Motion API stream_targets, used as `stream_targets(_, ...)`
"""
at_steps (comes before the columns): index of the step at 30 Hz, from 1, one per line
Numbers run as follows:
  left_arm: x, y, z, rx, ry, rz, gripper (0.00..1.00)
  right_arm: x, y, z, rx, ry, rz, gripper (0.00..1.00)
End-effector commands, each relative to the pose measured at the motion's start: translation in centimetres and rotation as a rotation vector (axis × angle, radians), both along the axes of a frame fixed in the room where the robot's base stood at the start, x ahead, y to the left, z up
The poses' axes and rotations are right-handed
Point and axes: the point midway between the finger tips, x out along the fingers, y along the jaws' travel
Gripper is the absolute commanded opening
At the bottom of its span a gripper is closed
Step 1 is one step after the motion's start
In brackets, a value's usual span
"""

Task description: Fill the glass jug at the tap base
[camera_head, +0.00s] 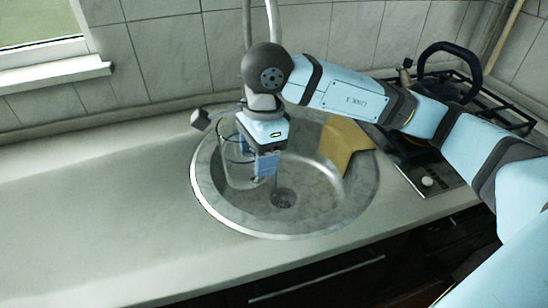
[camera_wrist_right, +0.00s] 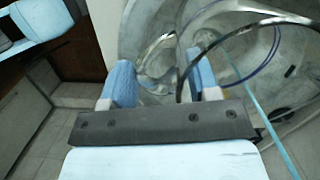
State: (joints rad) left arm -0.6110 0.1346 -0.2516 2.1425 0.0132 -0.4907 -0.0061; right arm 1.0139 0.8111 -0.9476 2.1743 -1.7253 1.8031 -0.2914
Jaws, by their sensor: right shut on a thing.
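The clear glass jug (camera_head: 236,170) is over the left part of the round metal sink (camera_head: 330,205). It looks roughly upright; whether it holds water I cannot tell. My right gripper (camera_head: 265,172) is at the jug's right side, shut on it, seemingly at the handle. In the right wrist view, glass shows between the fingers of the gripper (camera_wrist_right: 160,82), and the jug's rim (camera_wrist_right: 238,82) curves to the right. The tap (camera_head: 272,22) shows as upright pipes at the back; its base is hidden behind my arm. My left gripper is not in view.
A yellow cloth (camera_head: 345,143) hangs over the sink's right rim. The drain (camera_head: 283,198) is bare. A gas hob (camera_head: 490,100) with a dark-handled pot (camera_head: 448,72) stands at the right. The counter (camera_head: 90,210) at the left is clear. A tiled wall (camera_head: 160,55) stands behind.

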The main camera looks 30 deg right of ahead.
Motion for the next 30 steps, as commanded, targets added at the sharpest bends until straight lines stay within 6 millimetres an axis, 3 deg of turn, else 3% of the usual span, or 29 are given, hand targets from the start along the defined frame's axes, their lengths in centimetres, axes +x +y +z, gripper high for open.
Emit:
stream_targets(5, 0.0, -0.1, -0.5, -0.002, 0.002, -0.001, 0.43, -1.0, 0.0, -0.3, 0.007, 0.005, -0.106, 0.08)
stream_targets(10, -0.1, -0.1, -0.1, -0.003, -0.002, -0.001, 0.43, -0.7, -0.4, -0.2, 0.008, 0.008, -0.13, 0.08)
stream_targets(30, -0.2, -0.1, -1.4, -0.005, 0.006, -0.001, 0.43, 3.7, -6.4, -0.4, 0.008, 0.007, -0.129, 0.08)
